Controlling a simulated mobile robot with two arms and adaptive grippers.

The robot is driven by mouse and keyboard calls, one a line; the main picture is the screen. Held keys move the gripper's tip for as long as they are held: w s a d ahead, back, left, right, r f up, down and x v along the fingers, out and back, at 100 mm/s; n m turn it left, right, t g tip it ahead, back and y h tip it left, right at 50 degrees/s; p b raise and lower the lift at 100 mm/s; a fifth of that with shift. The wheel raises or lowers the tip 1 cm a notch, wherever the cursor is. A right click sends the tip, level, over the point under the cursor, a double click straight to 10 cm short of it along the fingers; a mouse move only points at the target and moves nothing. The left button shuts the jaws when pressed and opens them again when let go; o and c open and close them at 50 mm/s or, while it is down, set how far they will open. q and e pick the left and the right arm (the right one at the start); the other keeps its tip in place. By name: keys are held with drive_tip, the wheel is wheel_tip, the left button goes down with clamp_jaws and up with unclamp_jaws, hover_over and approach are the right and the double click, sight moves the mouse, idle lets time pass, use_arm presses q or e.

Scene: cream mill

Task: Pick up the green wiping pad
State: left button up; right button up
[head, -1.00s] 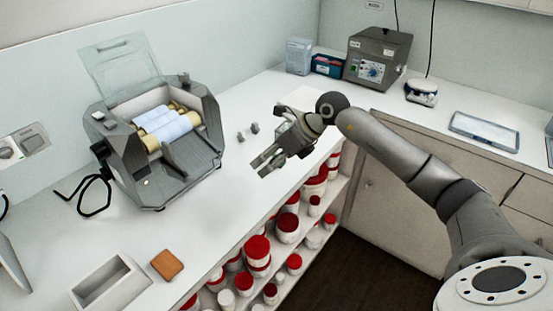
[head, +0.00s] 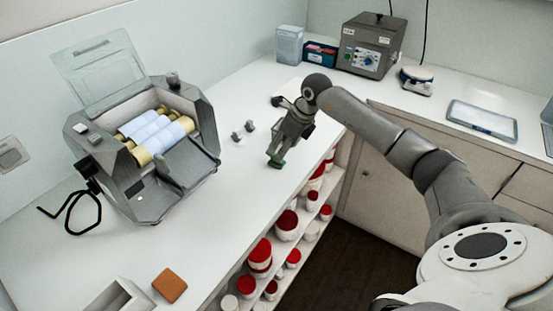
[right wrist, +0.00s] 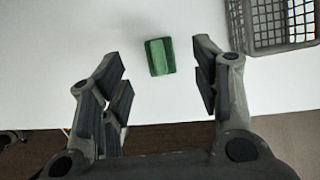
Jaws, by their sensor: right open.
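The green wiping pad (right wrist: 160,57) lies on the white counter in the right wrist view, a small block with a lighter raised band. It is centred between my finger lines and slightly beyond the fingertips. My right gripper (right wrist: 158,78) is open, with nothing between its fingers. In the head view my right gripper (head: 277,155) points down over the counter near its front edge. A small dark green patch of the pad (head: 275,164) shows at its fingertips there; the rest is hidden. My left gripper is in neither view.
A grey mesh basket (right wrist: 270,25) stands right of the pad in the right wrist view. A mill with rollers (head: 150,150) stands on the counter (head: 225,195) at left. An orange-brown block (head: 170,286) lies in front. Jars with red lids (head: 260,253) fill shelves below the counter edge.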

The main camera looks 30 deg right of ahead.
sight(271, 162)
drive_tip(key=shift+w+a+f, duration=0.1)
drive_tip(key=shift+f, duration=0.25)
drive_tip(key=p+x, duration=0.2)
drive_tip(key=x, duration=0.1)
drive_tip(key=shift+f, duration=0.15)
drive_tip(key=shift+a+f, duration=0.1)
drive_tip(key=shift+f, duration=0.25)
drive_tip(key=shift+w+f, duration=0.15)
drive_tip(key=shift+f, duration=0.05)
drive_tip(key=shift+c, duration=0.6)
drive_tip(key=c, duration=0.5)
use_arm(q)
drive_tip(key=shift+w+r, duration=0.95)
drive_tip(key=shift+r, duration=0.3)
use_arm(e)
drive_tip(key=shift+c, duration=1.4)
